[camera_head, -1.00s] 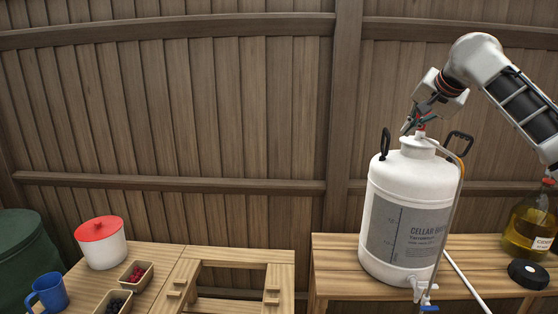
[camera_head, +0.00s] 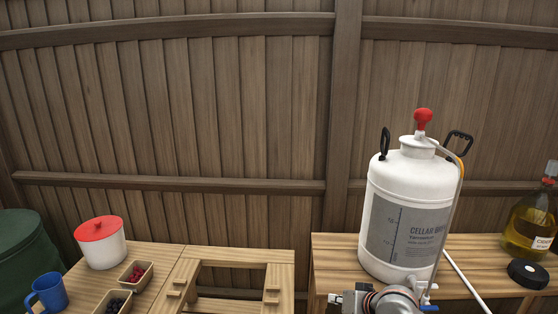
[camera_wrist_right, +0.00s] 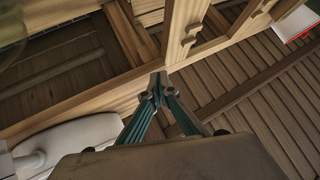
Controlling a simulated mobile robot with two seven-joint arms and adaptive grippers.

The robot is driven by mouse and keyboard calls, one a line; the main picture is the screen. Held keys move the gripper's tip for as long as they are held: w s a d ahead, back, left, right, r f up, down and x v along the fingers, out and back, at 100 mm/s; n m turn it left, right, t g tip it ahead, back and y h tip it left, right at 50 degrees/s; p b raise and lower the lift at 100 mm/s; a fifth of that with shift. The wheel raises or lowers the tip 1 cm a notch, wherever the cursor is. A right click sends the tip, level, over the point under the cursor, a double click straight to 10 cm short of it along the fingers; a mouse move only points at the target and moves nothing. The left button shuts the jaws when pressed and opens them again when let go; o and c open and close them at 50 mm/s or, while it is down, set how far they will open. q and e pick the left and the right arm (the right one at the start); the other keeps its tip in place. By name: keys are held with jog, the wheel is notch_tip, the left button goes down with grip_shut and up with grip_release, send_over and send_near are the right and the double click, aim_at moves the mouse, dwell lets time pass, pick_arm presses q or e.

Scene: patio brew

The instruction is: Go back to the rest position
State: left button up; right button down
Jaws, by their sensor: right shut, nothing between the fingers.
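My right gripper (camera_wrist_right: 157,91) shows in the right wrist view with its fingertips together and nothing between them. Beneath it are a wooden bench edge and the plank floor. In the head view only my right wrist shows, low in the picture in front of the white keg; its fingers are out of sight there. My left gripper is in neither view.
The white keg (camera_head: 380,225) with a red knob (camera_head: 423,118) stands on the right bench (camera_head: 337,262). An amber jug (camera_head: 530,222) and a black disc (camera_head: 528,274) are at right. A red-lidded pot (camera_head: 102,252), blue mug (camera_head: 48,293) and berry bowls (camera_head: 137,286) stand at left.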

jog(key=s+f+n, duration=0.2)
jog(key=s+f, duration=1)
jog(key=s, duration=0.5)
jog(key=s+d+f+n+h, duration=0.1)
jog(key=s+d+f, duration=0.1)
jog(key=s, duration=0.6)
jog(key=s+d+f+n+t+h, duration=0.1)
jog(key=s+d+f, duration=0.1)
jog(key=s, duration=0.7)
jog(key=shift+d, duration=0.85)
